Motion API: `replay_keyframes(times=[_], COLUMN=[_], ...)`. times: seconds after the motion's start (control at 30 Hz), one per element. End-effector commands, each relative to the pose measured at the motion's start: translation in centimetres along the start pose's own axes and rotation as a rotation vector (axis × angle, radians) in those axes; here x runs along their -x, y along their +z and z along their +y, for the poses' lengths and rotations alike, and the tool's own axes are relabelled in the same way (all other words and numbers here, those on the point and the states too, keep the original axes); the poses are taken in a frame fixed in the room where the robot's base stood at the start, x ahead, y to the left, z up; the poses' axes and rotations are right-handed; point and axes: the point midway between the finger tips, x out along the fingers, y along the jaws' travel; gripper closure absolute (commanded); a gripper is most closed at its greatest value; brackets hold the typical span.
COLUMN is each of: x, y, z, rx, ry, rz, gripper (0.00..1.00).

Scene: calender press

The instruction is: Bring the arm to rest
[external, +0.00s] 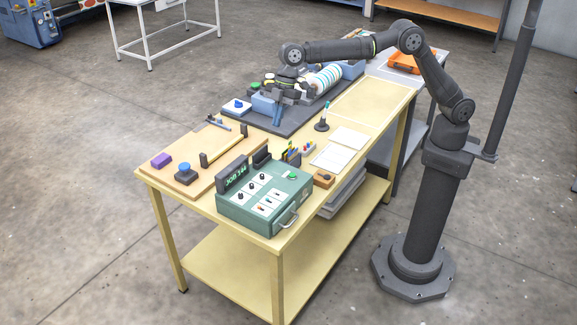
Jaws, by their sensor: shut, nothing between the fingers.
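My gripper (278,115) points down above the workbench, in front of the calender press (326,80). Its fingers are together with nothing visible between them. My arm reaches left from its column at the right, with the elbow raised over the bench's far end. The press has a pale striped roller and blue-grey blocks on a dark base plate (258,127). My wrist hides part of the press. I cannot tell whether the fingertips touch the plate.
A green control box (263,203) with knobs stands at the bench's near end. A pen in a stand (322,122) and white sheets (348,138) lie right of the gripper. Air above the bench is clear.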

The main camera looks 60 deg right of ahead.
Motion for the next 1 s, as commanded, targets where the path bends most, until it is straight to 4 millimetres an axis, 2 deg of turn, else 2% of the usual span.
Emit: replay_keyframes(times=[0.03,0.1,0.4,0.63,1.0], x=[-1.5,-2.9,-7.1,-7.9,-7.4], y=[0.0,0.0,0.0,-0.1,0.0], z=[-0.3,-0.3,-0.3,-0.3,-0.2], rx=[0.002,0.002,0.001,0.001,0.000], ry=[-0.006,-0.005,-0.002,0.000,0.000], rz=[-0.006,-0.006,-0.004,-0.003,-0.003], gripper=[1.00,1.00,1.00,1.00,1.00])
